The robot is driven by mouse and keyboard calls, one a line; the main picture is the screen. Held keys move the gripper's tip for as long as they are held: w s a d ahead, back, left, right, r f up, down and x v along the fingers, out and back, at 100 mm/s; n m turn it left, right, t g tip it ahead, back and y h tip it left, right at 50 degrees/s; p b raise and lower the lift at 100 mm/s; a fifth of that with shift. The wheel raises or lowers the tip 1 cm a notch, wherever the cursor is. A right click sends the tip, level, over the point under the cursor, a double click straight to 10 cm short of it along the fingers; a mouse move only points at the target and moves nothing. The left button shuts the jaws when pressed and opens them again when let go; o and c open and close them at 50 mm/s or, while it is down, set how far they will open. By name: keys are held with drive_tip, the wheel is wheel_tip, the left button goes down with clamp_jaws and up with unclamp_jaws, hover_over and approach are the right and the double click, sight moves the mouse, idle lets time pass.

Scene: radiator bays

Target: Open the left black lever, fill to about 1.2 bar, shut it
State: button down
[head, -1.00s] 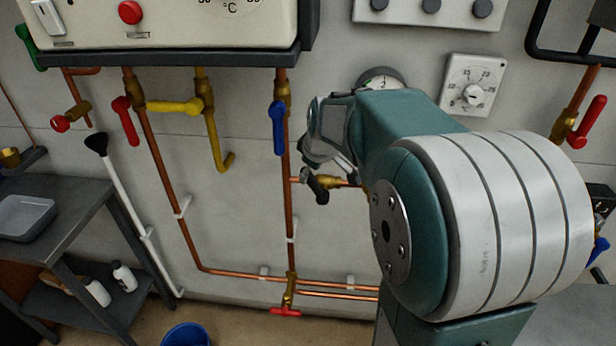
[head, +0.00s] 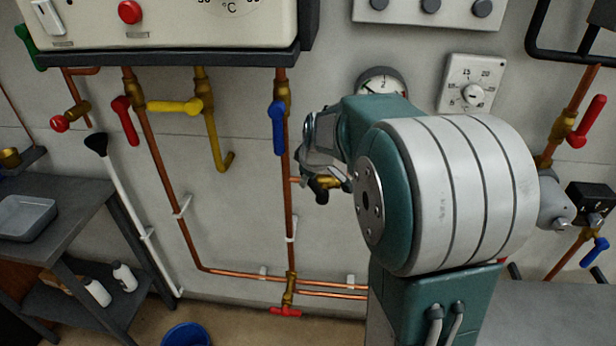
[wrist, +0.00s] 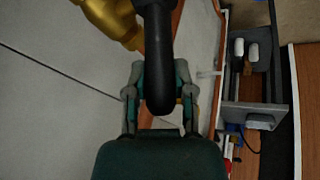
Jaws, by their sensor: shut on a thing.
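The black lever (head: 322,190) sits on a brass valve (head: 333,183) on the short branch right of the copper pipe below the blue handle. In the wrist view the lever (wrist: 158,50) runs down between my fingers, with brass (wrist: 112,20) at upper left. My gripper (head: 318,168) is shut on the lever; its fingers also show in the wrist view (wrist: 160,88). The round pressure gauge (head: 381,82) is on the wall above my arm, its lower part hidden. Its reading is too small to tell. My arm hides the pipe right of the valve.
A blue handle (head: 278,128) hangs just above left of my gripper. Yellow (head: 175,106) and red (head: 125,120) handles are further left. A dial thermostat (head: 472,84) is right of the gauge. A dark bench (head: 60,225) stands left, a blue bucket (head: 186,335) on the floor.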

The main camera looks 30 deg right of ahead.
sight(323, 191)
drive_tip(key=shift+s+d, duration=0.1)
drive_tip(key=shift+s+d+r+m+t+y, duration=0.15)
drive_tip(key=shift+s+d+m+t+y, duration=0.1)
drive_tip(key=shift+d+t+y, duration=0.3)
drive_tip(key=shift+s+d+r+m+t+y, duration=0.15)
drive_tip(key=shift+s+d+t+y, duration=0.15)
drive_tip(key=shift+y, duration=0.45)
drive_tip(key=shift+s+d+m+t+y, duration=0.35)
drive_tip(key=shift+d+t+y, duration=0.15)
drive_tip(key=shift+t+y, duration=0.4)
drive_tip(key=shift+c, duration=2.2)
unclamp_jaws()
drive_tip(key=shift+d+r, duration=0.1)
drive_tip(key=shift+r, duration=0.1)
